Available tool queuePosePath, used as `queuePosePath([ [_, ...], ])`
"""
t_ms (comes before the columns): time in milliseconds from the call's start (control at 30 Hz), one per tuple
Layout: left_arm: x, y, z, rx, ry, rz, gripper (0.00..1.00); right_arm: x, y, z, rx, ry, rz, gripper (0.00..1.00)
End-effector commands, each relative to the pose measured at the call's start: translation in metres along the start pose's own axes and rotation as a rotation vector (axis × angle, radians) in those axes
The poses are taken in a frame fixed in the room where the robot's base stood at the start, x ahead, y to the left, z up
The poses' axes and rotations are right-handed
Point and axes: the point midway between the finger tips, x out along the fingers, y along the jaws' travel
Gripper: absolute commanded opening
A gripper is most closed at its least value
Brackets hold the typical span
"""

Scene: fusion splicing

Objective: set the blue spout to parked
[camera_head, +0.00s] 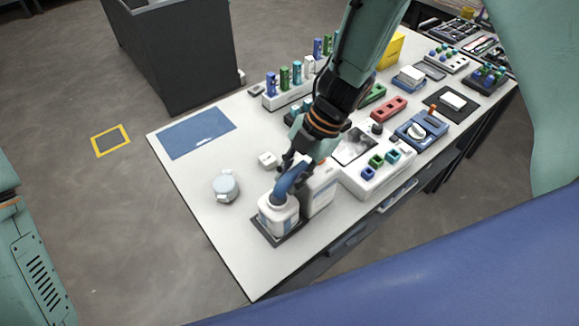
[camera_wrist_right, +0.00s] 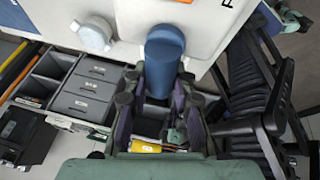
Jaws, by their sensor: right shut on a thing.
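The blue spout (camera_head: 290,181) curves over the top of a white bottle (camera_head: 278,217), which stands at the near edge of the white table. In the wrist view the blue spout (camera_wrist_right: 165,50) lies between the fingers of my right gripper (camera_wrist_right: 160,100). My right gripper (camera_head: 297,160) is shut on the spout and hides part of it in the head view. My left gripper is out of view.
The bottle stands on a dark tray (camera_head: 262,238), with a white container (camera_head: 321,190) close beside it. A round pale jar (camera_head: 225,187) and a small white block (camera_head: 267,159) lie to the left. A blue mat (camera_head: 195,133) is clear at the table's left end.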

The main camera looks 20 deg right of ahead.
Motion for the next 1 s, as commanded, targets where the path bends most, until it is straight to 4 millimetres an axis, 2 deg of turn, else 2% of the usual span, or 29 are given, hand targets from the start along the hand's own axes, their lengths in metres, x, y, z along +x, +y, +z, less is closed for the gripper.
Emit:
queuePosePath([
  [33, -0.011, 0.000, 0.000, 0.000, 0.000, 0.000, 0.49, -0.004, 0.000, -0.001, -0.016, 0.003, -0.008, 0.00],
  [300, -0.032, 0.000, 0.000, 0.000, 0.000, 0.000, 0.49, -0.004, -0.004, -0.001, -0.111, 0.023, -0.046, 0.00],
  [767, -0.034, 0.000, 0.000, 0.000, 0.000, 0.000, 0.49, -0.002, -0.005, 0.001, -0.135, 0.028, -0.054, 0.00],
  [800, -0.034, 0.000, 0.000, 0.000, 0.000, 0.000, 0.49, -0.002, -0.005, 0.001, -0.135, 0.028, -0.054, 0.27],
  [1000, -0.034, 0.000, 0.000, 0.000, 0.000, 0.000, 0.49, -0.002, -0.005, 0.000, -0.134, 0.029, -0.054, 0.44],
])
